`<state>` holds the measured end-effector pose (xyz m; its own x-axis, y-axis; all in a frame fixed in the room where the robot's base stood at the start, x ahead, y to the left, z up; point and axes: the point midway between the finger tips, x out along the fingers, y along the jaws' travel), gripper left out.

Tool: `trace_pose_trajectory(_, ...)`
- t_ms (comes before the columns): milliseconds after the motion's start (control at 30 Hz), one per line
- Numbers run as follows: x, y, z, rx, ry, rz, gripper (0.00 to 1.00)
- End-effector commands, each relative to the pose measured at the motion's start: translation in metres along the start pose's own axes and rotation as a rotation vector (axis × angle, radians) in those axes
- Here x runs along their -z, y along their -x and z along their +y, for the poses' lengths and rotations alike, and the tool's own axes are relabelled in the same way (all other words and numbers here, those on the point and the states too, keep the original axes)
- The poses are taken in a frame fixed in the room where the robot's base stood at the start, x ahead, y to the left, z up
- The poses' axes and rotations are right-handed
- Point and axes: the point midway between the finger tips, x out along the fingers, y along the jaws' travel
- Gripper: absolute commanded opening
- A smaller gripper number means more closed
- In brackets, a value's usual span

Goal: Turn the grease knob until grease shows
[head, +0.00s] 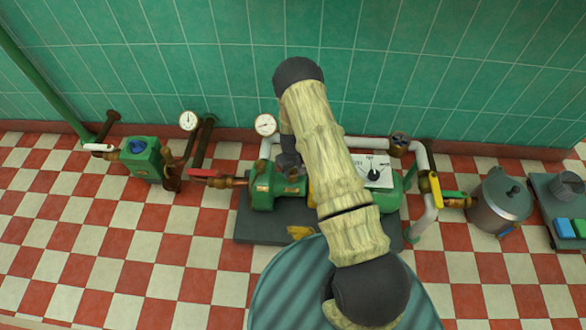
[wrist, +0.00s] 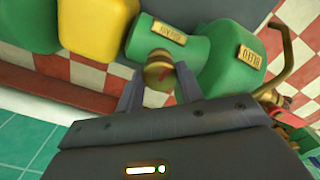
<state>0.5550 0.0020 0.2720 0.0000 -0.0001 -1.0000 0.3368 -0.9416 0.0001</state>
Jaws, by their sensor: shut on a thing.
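The grease knob (wrist: 158,68) is a small round brass knob on the green pump body (wrist: 185,55), with a dark reddish mark on it. In the wrist view my gripper (wrist: 158,82) has one dark finger on each side of it and is shut on it. A brass plate (wrist: 168,32) with upside-down letters sits beside the knob. In the head view my gripper (head: 289,160) comes down on the green pump (head: 268,188), and the knob is hidden there. I cannot make out any grease.
A second brass plate (wrist: 248,55) is on the neighbouring green part. White pipe (head: 425,185) with a yellow handle (head: 436,190) stands right of the pump. A gauge (head: 265,125) rises behind it. A metal pot (head: 500,203) stands farther right. The checkered floor at left front is clear.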

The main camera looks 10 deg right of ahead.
Motion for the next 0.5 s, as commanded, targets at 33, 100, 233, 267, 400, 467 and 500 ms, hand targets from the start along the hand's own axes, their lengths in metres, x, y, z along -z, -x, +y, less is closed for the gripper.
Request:
trace_pose_trajectory(33, -0.0004, 0.0020, -0.0006, 0.001, -0.028, -0.002, 0.14)
trace_pose_trajectory(100, -0.0004, 0.0022, -0.0006, 0.001, -0.076, -0.002, 0.14)
trace_pose_trajectory(233, -0.0001, 0.0028, -0.0004, 0.001, -0.184, -0.001, 0.14)
trace_pose_trajectory(267, -0.0002, 0.0027, -0.0005, 0.000, -0.211, -0.001, 0.14)
trace_pose_trajectory(400, -0.0002, 0.0025, -0.0004, 0.000, -0.342, -0.001, 0.14)
trace_pose_trajectory(467, 0.0001, 0.0026, -0.0003, 0.000, -0.399, -0.001, 0.14)
trace_pose_trajectory(500, 0.0002, 0.0026, -0.0003, -0.001, -0.437, 0.000, 0.14)
